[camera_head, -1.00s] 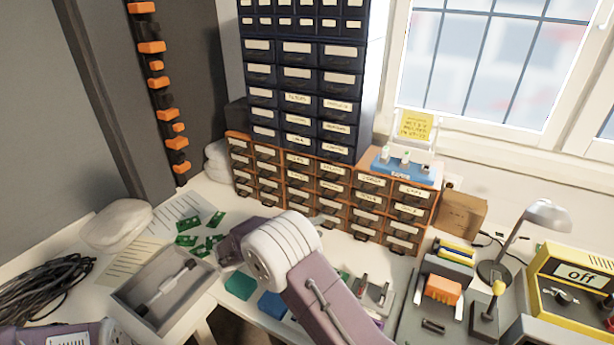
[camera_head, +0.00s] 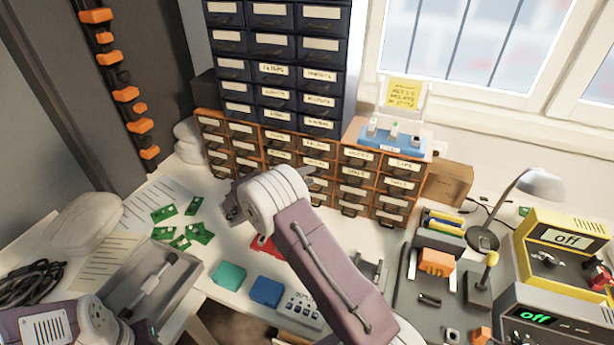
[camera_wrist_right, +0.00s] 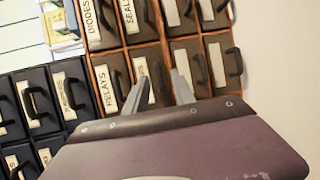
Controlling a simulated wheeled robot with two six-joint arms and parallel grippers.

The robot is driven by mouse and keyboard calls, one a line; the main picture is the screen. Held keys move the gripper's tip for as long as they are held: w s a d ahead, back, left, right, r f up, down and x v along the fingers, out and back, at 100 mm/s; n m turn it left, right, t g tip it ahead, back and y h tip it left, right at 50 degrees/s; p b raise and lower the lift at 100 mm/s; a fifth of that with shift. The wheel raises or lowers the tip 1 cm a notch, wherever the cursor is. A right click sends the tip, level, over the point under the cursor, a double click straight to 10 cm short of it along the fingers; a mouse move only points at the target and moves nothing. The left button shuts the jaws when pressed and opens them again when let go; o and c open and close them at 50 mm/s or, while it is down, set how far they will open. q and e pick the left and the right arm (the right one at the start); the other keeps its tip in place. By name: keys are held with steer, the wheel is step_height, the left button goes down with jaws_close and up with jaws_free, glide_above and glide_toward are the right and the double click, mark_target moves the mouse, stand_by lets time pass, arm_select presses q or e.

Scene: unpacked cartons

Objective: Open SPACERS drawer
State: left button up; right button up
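The orange-framed drawer cabinet (camera_head: 337,193) has brown drawers with dark handles and white labels. No label clearly reads SPACERS; in the wrist view DIODES, SEALS and RELAYS are readable. A drawer label (camera_wrist_right: 141,88) beside RELAYS is partly covered by a finger. My right gripper (camera_wrist_right: 160,82) is open and empty, its two grey fingers apart in front of the drawer faces; contact with a handle cannot be told. In the head view my right wrist mostly hides it. The drawers in view look closed.
Dark blue drawers (camera_head: 272,75) stand above the orange cabinet. A blue block with small parts (camera_head: 389,142) sits on top. A grey tray (camera_head: 122,283), green boards (camera_head: 165,213) and teal and blue boxes (camera_head: 266,291) lie on the bench. A cardboard box (camera_head: 449,183) stands at right.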

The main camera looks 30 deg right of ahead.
steer(key=shift+w+d+f, duration=0.1)
steer(key=shift+w+d, duration=0.05)
steer(key=shift+d, duration=0.05)
jaws_close()
stand_by(1.3)
